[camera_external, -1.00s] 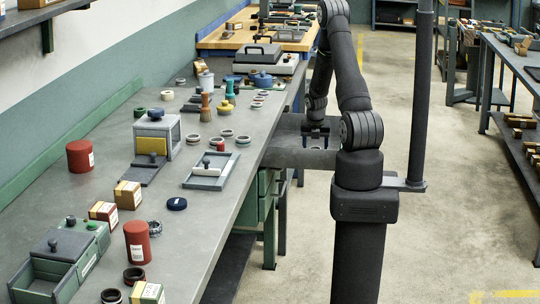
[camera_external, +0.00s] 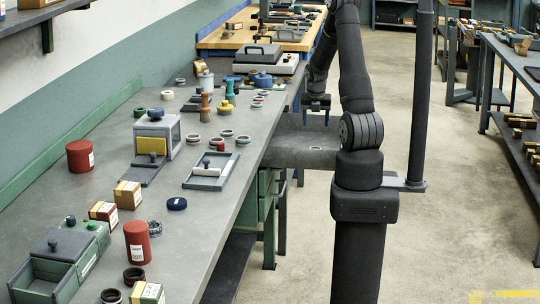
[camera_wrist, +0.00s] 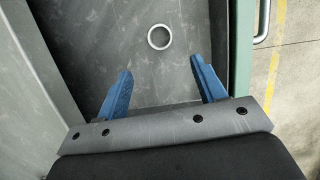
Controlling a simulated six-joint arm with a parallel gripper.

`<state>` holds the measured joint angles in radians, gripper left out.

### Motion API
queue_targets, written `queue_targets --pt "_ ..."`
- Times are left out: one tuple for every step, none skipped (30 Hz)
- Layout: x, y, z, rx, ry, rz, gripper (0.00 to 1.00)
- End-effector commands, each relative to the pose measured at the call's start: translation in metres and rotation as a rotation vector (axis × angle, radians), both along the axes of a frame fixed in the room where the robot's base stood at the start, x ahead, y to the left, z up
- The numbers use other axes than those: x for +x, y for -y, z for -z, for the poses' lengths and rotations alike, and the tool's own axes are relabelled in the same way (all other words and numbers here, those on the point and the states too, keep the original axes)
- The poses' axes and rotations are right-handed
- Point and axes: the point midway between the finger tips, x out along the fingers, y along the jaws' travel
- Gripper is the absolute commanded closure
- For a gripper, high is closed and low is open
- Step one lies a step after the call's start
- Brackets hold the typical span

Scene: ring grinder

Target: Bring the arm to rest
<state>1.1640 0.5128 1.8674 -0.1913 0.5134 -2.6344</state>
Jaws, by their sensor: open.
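My gripper (camera_external: 316,107) hangs above the grey shelf (camera_external: 290,150) at the right side of the workbench, fingers pointing down. In the wrist view its two blue fingers (camera_wrist: 160,88) are spread apart with nothing between them. A light grey ring (camera_wrist: 160,37) lies flat on the shelf's dark floor, ahead of the fingertips and apart from them. In the external view the ring is small and pale on the shelf (camera_external: 316,148), below the gripper.
The bench (camera_external: 215,210) on the left holds a grey box with a yellow front (camera_external: 152,145), a framed tray (camera_external: 211,171), red cylinders (camera_external: 138,242) and several rings. A dark post (camera_external: 420,100) stands right of my arm. Open floor lies further right.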

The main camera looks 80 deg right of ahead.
Motion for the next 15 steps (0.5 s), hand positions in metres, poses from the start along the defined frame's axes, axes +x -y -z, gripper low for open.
queue_targets --pt "0.0001 -0.0005 -0.0009 0.000 0.000 0.000 0.36" --pt "0.0001 -0.0005 -0.0012 0.000 0.000 0.000 0.36" --pt "0.0001 -0.0006 -0.0013 0.000 0.000 0.000 0.36" --pt "0.0001 -0.0006 -0.0013 0.001 0.000 0.000 0.36" --pt "0.0001 -0.0006 -0.0013 0.001 0.000 0.000 0.36" --pt "0.0001 -0.0005 -0.0012 0.001 0.000 0.000 0.36" --pt "0.0001 -0.0005 -0.0012 0.000 0.000 0.000 0.36" --pt "0.0001 -0.0005 -0.0012 0.000 0.000 0.000 0.36" --pt "0.0001 -0.0004 -0.0011 0.000 0.000 0.000 0.36" --pt "0.0001 -0.0004 -0.0009 0.000 0.000 0.000 0.36" --pt "0.0001 -0.0003 -0.0006 0.000 0.000 0.000 0.36" --pt "0.0001 0.0000 0.0004 0.001 0.000 0.000 0.36" --pt "0.0001 0.0004 0.0017 0.001 0.000 0.000 0.36" --pt "0.0001 0.0008 0.0032 0.001 0.000 0.000 0.36" --pt "0.0002 0.0016 0.0062 0.001 0.000 0.000 0.36"
